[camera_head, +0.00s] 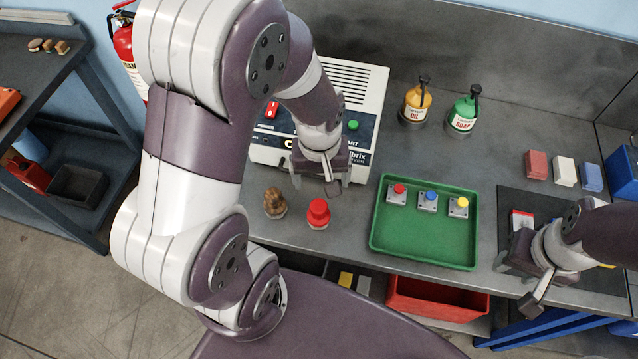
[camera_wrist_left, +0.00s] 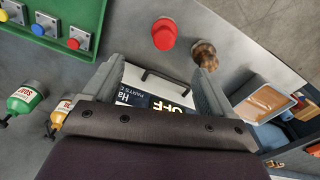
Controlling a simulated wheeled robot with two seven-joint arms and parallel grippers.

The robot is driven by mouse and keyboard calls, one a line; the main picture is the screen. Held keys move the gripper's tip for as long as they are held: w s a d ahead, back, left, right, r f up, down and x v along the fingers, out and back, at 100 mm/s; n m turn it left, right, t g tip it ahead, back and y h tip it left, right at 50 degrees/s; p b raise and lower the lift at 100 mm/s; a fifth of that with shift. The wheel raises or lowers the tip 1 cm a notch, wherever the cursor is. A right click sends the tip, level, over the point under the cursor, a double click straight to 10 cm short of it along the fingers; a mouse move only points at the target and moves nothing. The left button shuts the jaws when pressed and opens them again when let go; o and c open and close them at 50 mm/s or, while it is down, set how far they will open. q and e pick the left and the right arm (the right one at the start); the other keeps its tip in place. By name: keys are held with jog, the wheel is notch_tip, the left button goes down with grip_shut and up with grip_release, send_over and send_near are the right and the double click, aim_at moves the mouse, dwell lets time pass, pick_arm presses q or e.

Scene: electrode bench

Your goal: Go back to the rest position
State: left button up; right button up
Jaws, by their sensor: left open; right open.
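My left gripper (camera_head: 320,185) is open and empty, pointing down in front of the white machine (camera_head: 362,98) with a green button and a red switch. In the left wrist view, the fingers of my left gripper (camera_wrist_left: 153,82) stand apart, with the machine's dark labelled panel (camera_wrist_left: 150,103) seen between them. My right gripper (camera_head: 518,278) is open over the bench's front right, beside a dark mat (camera_head: 512,205); it seems to hold nothing. Part of the mat is hidden by my right arm.
A red knob (camera_head: 318,213) and a brown knob (camera_head: 275,203) stand near my left gripper. A green tray (camera_head: 425,238) holds red, blue and yellow button boxes. Oil (camera_head: 416,104) and soap (camera_head: 463,114) bottles stand behind. A red bin (camera_head: 432,300) sits below the bench edge.

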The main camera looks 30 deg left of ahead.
pick_arm(q)
jog(key=s+r+m, duration=0.1)
jog(key=m, duration=0.1)
jog(key=s+r+m, duration=0.1)
jog(key=m, duration=0.1)
jog(key=s+d+r+m, duration=0.1)
jog(key=m, duration=0.1)
jog(key=shift+d+r+t, duration=0.1)
jog(key=shift+r+t, duration=0.25)
jog(key=shift+t, duration=0.05)
notch_tip(320, 180, down, 4)
jog(key=b, duration=0.4)
jog(key=shift+s, duration=0.1)
